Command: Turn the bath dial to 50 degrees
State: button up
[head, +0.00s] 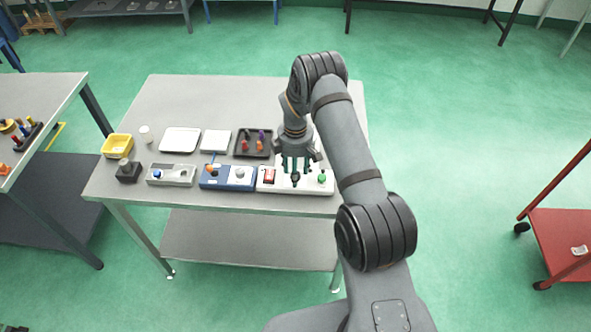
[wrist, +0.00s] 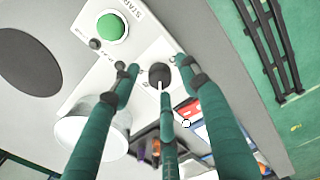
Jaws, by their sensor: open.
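A white control panel (head: 309,186) lies at the front right of the table, with a red switch (head: 269,175), a black dial (head: 295,179) and a green button (head: 322,178). In the wrist view the black dial (wrist: 158,73) has a white pointer line toward the bottom of the picture. No degree scale is readable. My gripper (head: 295,166) is over the panel, pointing down. In the wrist view its green fingers (wrist: 160,80) are spread around the dial, open; I cannot tell whether any touches it. The START-labelled green button (wrist: 112,27) is to the left.
A blue unit (head: 227,184) with two knobs is left of the panel, then a grey unit (head: 171,181). A dark tray (head: 241,151) with coloured pieces lies behind. A white round container (wrist: 92,132) stands close to the left finger in the wrist view.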

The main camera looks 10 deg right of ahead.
jog(key=c, duration=0.4)
jog(key=c, duration=0.7)
grip_shut()
